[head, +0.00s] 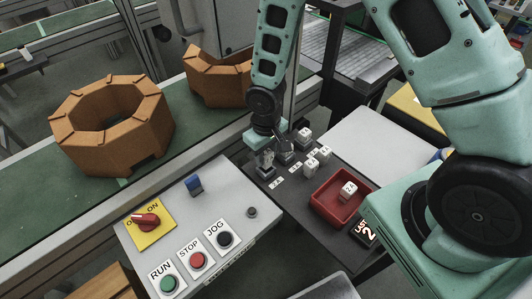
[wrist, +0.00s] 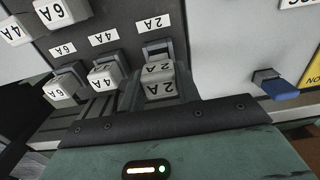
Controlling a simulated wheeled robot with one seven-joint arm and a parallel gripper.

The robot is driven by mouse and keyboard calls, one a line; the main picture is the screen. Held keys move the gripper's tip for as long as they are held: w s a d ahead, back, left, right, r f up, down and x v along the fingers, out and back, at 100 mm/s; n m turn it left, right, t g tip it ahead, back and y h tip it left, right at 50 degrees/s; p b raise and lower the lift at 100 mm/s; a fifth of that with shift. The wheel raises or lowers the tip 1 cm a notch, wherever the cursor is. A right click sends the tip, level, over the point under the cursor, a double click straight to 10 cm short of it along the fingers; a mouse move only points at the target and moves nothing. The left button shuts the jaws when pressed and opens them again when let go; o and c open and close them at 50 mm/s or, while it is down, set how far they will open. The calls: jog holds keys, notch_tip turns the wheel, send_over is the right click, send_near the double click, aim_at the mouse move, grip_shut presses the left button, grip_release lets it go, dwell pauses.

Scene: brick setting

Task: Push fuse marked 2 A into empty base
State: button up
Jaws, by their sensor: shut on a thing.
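In the wrist view, a white fuse marked 2 A (wrist: 160,85) sits between the fingers of my gripper (wrist: 158,98), which is shut on it. The grey base under the 2 A label (wrist: 152,23) shows just beyond the fuse, its upper part (wrist: 157,47) in view. The fuse is lined up with this base; how deep it sits I cannot tell. In the head view, my gripper (head: 268,146) is low over the left part of the dark fuse panel (head: 282,200), and its fingers largely hide the held fuse.
Beside it, bases labelled 4 A and 6 A hold white fuses (wrist: 106,76) (wrist: 65,86). Loose fuses (wrist: 62,12) lie close by. A red tray (head: 325,207) holds a white fuse (head: 348,189). The button console (head: 190,225) with a blue switch (head: 194,185) adjoins the panel.

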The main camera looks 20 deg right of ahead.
aim_at(266, 162)
jog(key=shift+f, duration=0.2)
dwell(0.5)
jog(key=shift+f+b, duration=1.45)
jog(key=shift+f, duration=0.1)
jog(key=o, duration=1.5)
jog(key=shift+c, duration=0.2)
jog(key=shift+r+p, duration=2.35)
jog(key=shift+r, duration=0.65)
